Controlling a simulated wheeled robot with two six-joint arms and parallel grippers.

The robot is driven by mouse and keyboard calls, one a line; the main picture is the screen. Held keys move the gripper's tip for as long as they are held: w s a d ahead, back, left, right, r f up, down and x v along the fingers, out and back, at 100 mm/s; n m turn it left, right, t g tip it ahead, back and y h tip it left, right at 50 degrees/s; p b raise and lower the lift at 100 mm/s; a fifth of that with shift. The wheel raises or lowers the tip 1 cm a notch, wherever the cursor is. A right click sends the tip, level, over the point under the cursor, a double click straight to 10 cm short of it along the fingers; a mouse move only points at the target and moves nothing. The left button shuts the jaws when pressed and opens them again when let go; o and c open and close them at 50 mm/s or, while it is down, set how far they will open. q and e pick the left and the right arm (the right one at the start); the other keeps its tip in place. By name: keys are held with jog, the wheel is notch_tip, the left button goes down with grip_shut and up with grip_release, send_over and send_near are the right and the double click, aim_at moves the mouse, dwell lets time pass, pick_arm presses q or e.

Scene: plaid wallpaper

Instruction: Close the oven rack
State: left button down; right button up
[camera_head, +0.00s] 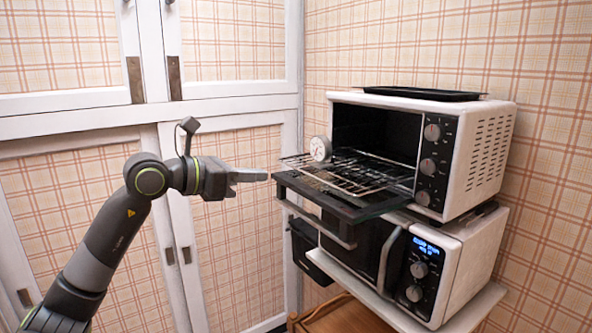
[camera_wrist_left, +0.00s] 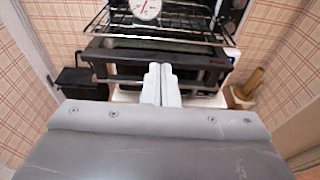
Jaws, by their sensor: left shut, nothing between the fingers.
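The white toaster oven (camera_head: 464,150) stands at the right with its door (camera_head: 340,203) folded down open. The wire oven rack (camera_head: 362,172) sticks out of the oven over the open door. A round dial thermometer (camera_head: 320,149) sits at the rack's left front part. My left gripper (camera_head: 266,176) is shut and empty, just left of the rack and door edge in the head view. In the left wrist view my shut fingers (camera_wrist_left: 161,72) point toward the door, with the rack (camera_wrist_left: 175,35) and thermometer (camera_wrist_left: 146,8) beyond. My right gripper is not in view.
A black tray (camera_head: 422,93) lies on top of the oven. A microwave (camera_head: 452,262) with a lit display stands below it on a white shelf (camera_head: 470,312). White cabinet doors (camera_head: 225,130) stand behind my left arm. A dark bin-like object (camera_wrist_left: 83,83) is at left in the wrist view.

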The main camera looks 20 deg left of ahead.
pick_arm(q)
jog(key=p+x, duration=0.5)
jog(key=x, duration=0.5)
jog(key=shift+w, duration=0.3)
jog(key=shift+d+f, duration=0.1)
jog(key=shift+d, duration=0.1)
